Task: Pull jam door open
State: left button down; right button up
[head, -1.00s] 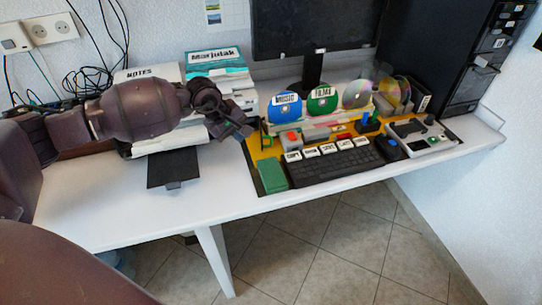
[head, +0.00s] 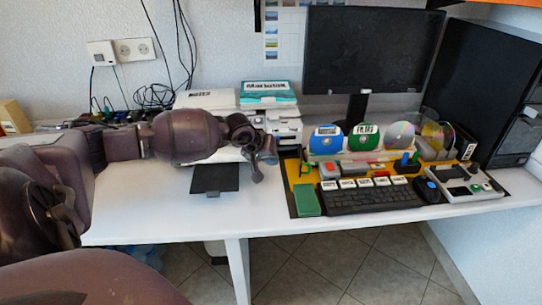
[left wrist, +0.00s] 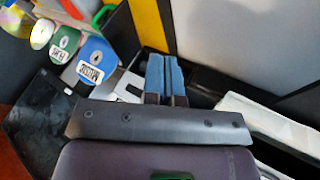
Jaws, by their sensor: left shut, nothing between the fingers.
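The white printer (head: 287,127) stands on the desk left of the keyboard, with papers and a teal-topped box on it and a black tray (head: 215,179) out in front. My left arm crosses in front of it and hides much of its front. I cannot make out the jam door. My left gripper (head: 262,166) is beside the printer's right end; contact cannot be told. In the left wrist view its blue fingers (left wrist: 165,75) are together and empty, and a white body, likely the printer, is at the right (left wrist: 265,118). My right gripper is not in view.
Right of my gripper are a green box (head: 306,200), a keyboard (head: 370,197), blue and green discs (head: 326,142) in a rack, a monitor (head: 372,48) and a black computer case (head: 490,85). The desk's front left strip (head: 160,220) is clear.

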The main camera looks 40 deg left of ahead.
pick_arm(q)
jog(key=b+x, duration=0.1)
jog(key=x, duration=0.4)
jog(key=shift+s+f, duration=0.1)
jog(key=shift+f, duration=0.1)
jog(key=shift+w+d+r, duration=0.25)
jog(key=shift+w+d, duration=0.75)
jog(key=shift+d, duration=0.25)
jog(key=shift+w+d, duration=0.25)
jog(key=shift+d, duration=0.1)
